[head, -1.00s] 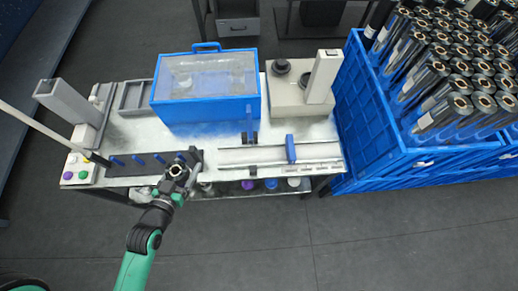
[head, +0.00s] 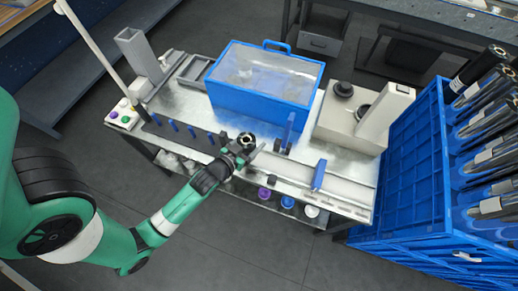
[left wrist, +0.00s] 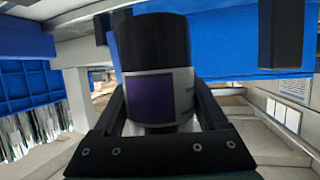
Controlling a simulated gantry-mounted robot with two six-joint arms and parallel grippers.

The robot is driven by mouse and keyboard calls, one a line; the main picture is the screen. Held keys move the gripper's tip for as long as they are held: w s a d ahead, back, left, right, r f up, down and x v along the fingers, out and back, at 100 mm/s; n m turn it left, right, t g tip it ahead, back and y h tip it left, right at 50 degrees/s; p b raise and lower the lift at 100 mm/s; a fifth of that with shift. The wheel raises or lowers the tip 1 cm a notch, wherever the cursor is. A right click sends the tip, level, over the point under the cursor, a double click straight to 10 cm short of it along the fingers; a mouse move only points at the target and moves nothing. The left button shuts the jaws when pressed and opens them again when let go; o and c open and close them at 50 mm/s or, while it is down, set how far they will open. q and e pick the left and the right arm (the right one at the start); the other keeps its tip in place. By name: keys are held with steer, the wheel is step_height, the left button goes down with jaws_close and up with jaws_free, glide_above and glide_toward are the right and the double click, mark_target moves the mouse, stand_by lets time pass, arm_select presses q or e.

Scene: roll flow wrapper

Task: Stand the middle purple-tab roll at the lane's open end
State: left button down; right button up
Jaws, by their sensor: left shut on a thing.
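My left gripper (head: 240,149) is shut on a short black roll (head: 247,139), held upright with its ring-shaped top showing. In the left wrist view the roll (left wrist: 150,45) stands between the fingers, with a purple tab (left wrist: 149,99) on a pale label band facing the camera. The gripper is between the right end of the dark peg rack (head: 205,148) and the left end of the pale lane (head: 345,188). The roll's underside is hidden, so I cannot tell whether it touches anything. My right gripper is not in view.
A blue upright plate (head: 319,174) crosses the lane, and another blue upright piece (head: 289,130) stands behind its left end. A blue clear-topped box (head: 262,105) is at the back. A beige machine (head: 345,122) stands right of it. Blue crates of dark rolls (head: 400,180) flank the table.

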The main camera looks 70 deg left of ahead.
arm_select(q)
steer(key=f, duration=0.1)
steer(key=w+f, duration=0.1)
steer(key=w+f+b, duration=0.1)
steer(key=shift+a+f, duration=0.15)
steer(key=shift+a, duration=0.15)
steer(key=shift+w+a, duration=0.1)
steer(key=shift+w, duration=0.15)
steer(key=f+b, duration=0.1)
steer(key=f, duration=0.1)
steer(key=f+b, duration=0.1)
steer(key=shift+w+a+f, duration=0.15)
steer(key=shift+w+f, duration=0.25)
steer(key=shift+f+b, duration=0.25)
steer(key=shift+b, duration=0.15)
steer(key=shift+s+r, duration=0.1)
steer(key=shift+f, duration=0.2)
jaws_free()
steer(key=shift+s+r+p, duration=0.2)
steer(key=shift+r+p, duration=0.1)
steer(key=shift+r, duration=0.05)
steer(key=p+v, duration=0.1)
steer(key=v, duration=1)
steer(key=shift+s+d, duration=0.15)
steer(key=shift+d, duration=0.05)
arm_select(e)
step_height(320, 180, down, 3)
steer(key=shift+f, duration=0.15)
arm_select(q)
steer(key=shift+r, duration=0.1)
